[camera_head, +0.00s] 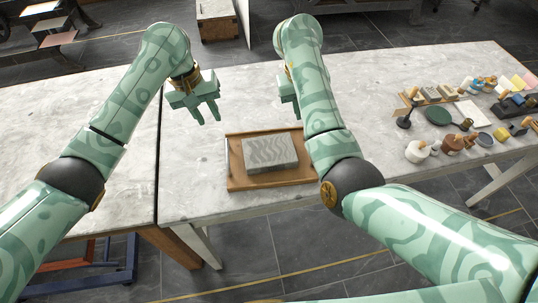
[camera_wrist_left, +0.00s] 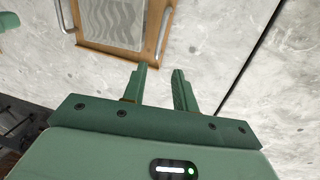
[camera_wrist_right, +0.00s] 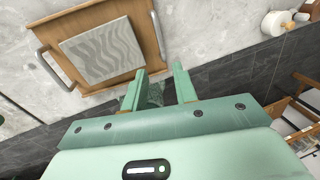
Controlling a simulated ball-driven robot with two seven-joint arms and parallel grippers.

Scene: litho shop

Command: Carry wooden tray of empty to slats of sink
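The wooden tray (camera_head: 234,180) lies flat on the pale stone-topped table, with a grey block (camera_head: 270,151) with a wavy pattern on it. The tray has a metal handle on two opposite sides; both show in the left wrist view (camera_wrist_left: 110,47) and the right wrist view (camera_wrist_right: 145,28). My left gripper (camera_head: 207,112) is open and empty, above the table to the left and back of the tray. My right gripper (camera_wrist_right: 160,86) is open and empty, apart from the tray; in the head view my right arm partly hides it. I cannot make out a slatted sink.
At the right of the table stand several jars, a green round dish (camera_head: 437,116), a wooden rack (camera_head: 428,96) and small tools. A second table top (camera_head: 80,125) adjoins on the left. The table around the tray is clear. A wooden crate (camera_head: 217,22) stands behind.

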